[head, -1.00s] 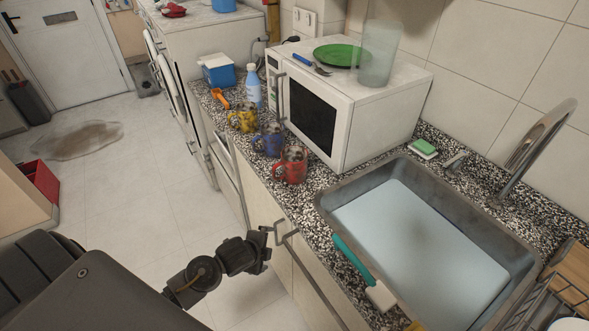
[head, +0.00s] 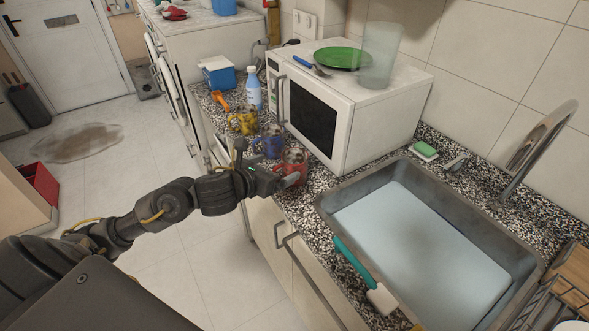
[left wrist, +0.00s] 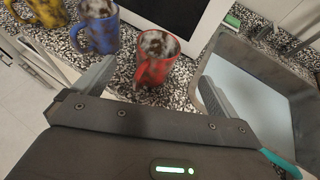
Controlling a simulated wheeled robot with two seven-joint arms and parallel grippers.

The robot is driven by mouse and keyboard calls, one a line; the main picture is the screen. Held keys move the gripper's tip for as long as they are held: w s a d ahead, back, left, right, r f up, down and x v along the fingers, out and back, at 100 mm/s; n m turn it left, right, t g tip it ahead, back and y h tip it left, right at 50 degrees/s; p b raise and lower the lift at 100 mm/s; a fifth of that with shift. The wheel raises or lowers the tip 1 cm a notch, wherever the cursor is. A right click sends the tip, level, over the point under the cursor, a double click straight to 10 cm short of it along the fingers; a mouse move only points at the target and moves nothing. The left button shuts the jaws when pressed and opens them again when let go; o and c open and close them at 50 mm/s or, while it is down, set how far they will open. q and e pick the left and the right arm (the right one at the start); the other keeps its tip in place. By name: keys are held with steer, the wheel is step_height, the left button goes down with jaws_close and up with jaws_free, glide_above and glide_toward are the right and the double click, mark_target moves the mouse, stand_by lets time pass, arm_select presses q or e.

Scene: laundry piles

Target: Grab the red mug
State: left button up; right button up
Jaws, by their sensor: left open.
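The red mug (head: 295,169) stands upright on the speckled counter, in front of the microwave and beside the sink. In the head view my left gripper (head: 268,166) is close to it and hides part of its lower left side. In the left wrist view the red mug (left wrist: 154,62) shows ahead between my two open fingers, its handle toward the left finger and its inside dark and white. My left gripper (left wrist: 158,90) is open and empty, with neither finger seen gripping the mug. My right gripper is not in view.
A blue mug (head: 270,140) and a yellow mug (head: 243,121) stand in a row behind the red one. The microwave (head: 345,110) is close behind the mugs.

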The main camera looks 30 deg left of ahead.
mark_target(286, 162)
arm_select(q)
steer(key=x, duration=0.6)
steer(key=shift+w+r+p, duration=0.1)
steer(key=shift+w+p, duration=0.1)
steer(key=shift+p, duration=0.15)
steer(key=p+x, duration=0.1)
steer(key=x, duration=0.2)
steer(key=shift+w, duration=0.35)
steer(key=shift+w+f, duration=0.3)
steer(key=shift+w, duration=0.1)
steer(key=c, duration=1.2)
steer(key=shift+r, duration=0.15)
steer(key=shift+c, duration=0.2)
